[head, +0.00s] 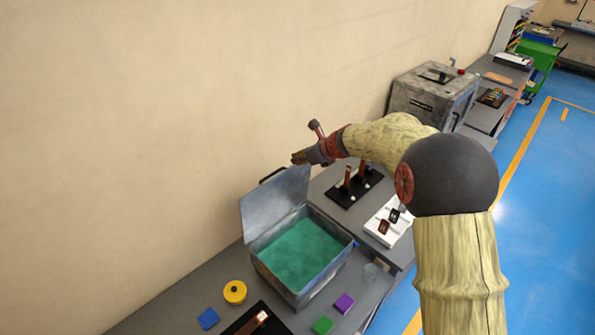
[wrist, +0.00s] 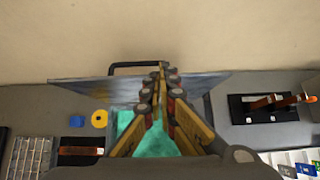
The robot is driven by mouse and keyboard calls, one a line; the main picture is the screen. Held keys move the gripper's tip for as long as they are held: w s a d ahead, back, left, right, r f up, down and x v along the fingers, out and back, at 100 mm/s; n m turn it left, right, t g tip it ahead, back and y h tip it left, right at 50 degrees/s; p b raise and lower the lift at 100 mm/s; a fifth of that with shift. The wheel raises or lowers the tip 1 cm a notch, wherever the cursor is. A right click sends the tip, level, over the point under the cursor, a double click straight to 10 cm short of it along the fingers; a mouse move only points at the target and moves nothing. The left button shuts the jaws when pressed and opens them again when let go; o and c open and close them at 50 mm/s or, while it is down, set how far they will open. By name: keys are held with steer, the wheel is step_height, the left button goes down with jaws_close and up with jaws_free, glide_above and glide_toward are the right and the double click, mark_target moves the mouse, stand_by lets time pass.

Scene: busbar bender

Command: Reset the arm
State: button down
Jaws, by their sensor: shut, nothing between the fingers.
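My arm reaches in from the right in the head view, with a padded cream sleeve. My gripper (head: 299,158) is above the bench, just over the raised lid (head: 277,199) of a grey metal bin (head: 317,279). In the wrist view my gripper (wrist: 161,80) points toward the wall, its fingers closed together with nothing between them. The lid (wrist: 88,90) and its dark handle (wrist: 125,68) lie behind and below the fingertips. I cannot tell whether the fingers touch the lid. The bin holds a green-teal content (head: 296,252).
A black stand (head: 341,197) with copper bars and a white tray (head: 378,222) sit right of the bin. A grey machine (head: 433,92) stands farther back. The wall is close behind.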

step_height(320, 180, up, 5)
steer(key=s+d+f+n+h+b, duration=0.2)
steer(key=s+d+f+n+b, duration=0.5)
steer(key=s, duration=0.9)
steer(key=s+d+f+n+h+b, duration=0.2)
steer(key=s+d+f+n+b, duration=0.4)
steer(key=s+n+b, duration=0.5)
steer(key=s+d+f+n+g+h+b, duration=0.1)
steer(key=s+d+f+n+b, duration=0.6)
steer(key=s, duration=1.4)
step_height(320, 180, down, 2)
steer(key=n+h+b, duration=0.1)
steer(key=n+b, duration=0.1)
steer(key=b, duration=0.2)
steer(key=shift+s+d+f+h+b, duration=0.15)
steer(key=shift+s+d+h+b, duration=0.15)
steer(key=shift+s, duration=0.05)
